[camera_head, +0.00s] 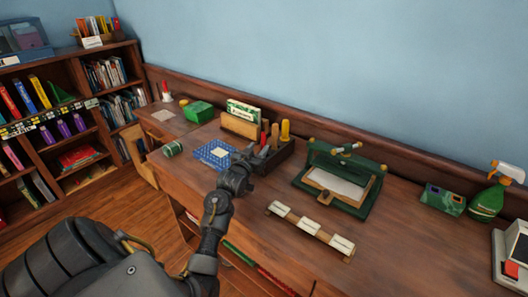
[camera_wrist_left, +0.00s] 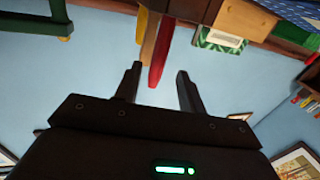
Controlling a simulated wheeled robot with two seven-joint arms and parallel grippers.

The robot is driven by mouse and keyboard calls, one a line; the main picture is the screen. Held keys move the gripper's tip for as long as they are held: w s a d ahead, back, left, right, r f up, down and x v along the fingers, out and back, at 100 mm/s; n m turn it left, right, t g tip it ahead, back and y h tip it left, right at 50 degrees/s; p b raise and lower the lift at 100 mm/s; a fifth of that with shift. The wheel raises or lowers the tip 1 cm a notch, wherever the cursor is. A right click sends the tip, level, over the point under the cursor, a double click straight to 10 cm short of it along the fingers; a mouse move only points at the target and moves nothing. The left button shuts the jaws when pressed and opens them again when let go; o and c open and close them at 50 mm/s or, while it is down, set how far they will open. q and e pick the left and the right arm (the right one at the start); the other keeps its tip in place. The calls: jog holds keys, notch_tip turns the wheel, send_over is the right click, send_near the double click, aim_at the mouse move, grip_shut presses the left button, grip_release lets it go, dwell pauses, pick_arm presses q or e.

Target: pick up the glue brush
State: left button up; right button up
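A dark caddy (camera_head: 280,157) on the wooden desk holds several upright tools with red, orange and yellow handles. I cannot tell for sure which one is the glue brush. My left gripper (camera_head: 252,157) is low at the caddy's left end. In the left wrist view it is open (camera_wrist_left: 158,70), with a gap between its fingers. A red handle (camera_wrist_left: 161,50) and a tan handle (camera_wrist_left: 149,38) show in line with that gap, and neither finger is seen closed on them. The tools' lower ends are hidden. My right gripper is not in view.
A blue patterned mat (camera_head: 212,154) and a card box (camera_head: 241,118) are left of the caddy. A green press (camera_head: 335,180) stands to the right, with a wooden strip of white cards (camera_head: 311,232) in front. Bare desk lies at the front right.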

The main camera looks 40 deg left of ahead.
aim_at(263, 144)
pick_arm(q)
jog(key=shift+w+r, duration=0.15)
jog(key=p+x, duration=0.1)
jog(key=x, duration=0.4)
jog(key=shift+d, duration=0.1)
grip_shut()
